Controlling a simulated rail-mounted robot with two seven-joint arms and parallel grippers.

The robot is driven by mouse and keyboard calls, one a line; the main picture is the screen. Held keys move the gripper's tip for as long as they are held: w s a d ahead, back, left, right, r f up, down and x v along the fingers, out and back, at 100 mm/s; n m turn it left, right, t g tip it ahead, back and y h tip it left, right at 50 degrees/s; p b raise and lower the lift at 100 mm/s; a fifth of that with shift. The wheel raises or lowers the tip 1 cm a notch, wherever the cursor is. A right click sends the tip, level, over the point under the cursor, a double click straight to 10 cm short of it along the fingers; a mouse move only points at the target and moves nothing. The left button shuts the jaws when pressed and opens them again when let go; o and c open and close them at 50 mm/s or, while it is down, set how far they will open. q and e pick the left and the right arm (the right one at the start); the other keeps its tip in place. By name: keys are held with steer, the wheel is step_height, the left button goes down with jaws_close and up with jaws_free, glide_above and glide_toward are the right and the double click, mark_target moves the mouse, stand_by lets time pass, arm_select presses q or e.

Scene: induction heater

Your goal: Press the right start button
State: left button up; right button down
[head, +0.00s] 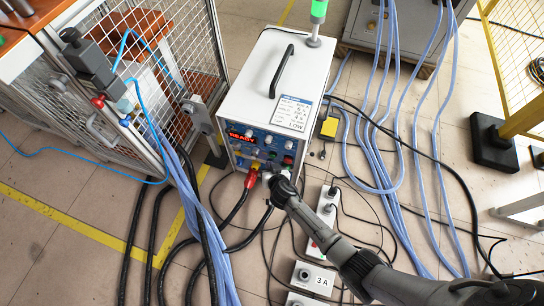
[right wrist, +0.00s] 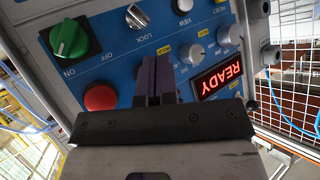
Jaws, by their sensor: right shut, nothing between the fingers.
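The white induction heater (head: 278,80) stands on the floor with its blue front panel (head: 262,142) facing my side. Its red display (head: 240,139) reads READY; the display also shows, rotated, at right in the right wrist view (right wrist: 219,76). My right gripper (head: 272,180) is shut and empty, low in front of the panel. In the right wrist view its closed fingers (right wrist: 157,78) point at the panel, between a red button (right wrist: 100,97) and the display. I cannot tell whether they touch it. A green rotary switch (right wrist: 69,39) sits upper left. No start button can be made out by label. My left gripper is out of view.
A red plug with a thick cable (head: 251,178) hangs at the panel's lower left. Blue hoses (head: 380,150) and black cables cross the floor at right. Boxes marked 3 A (head: 313,279) lie in front. A mesh fence (head: 190,50) stands at left.

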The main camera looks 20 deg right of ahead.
steer(key=shift+w+d, duration=0.1)
steer(key=shift+w+d, duration=0.2)
steer(key=shift+w, duration=0.05)
stand_by(0.5)
steer(key=shift+w+d, duration=0.1)
steer(key=shift+w+d, duration=0.15)
steer(key=shift+d, duration=0.05)
stand_by(0.5)
steer(key=shift+a, duration=0.1)
stand_by(0.3)
steer(key=shift+s+a, duration=0.5)
steer(key=shift+s, duration=0.1)
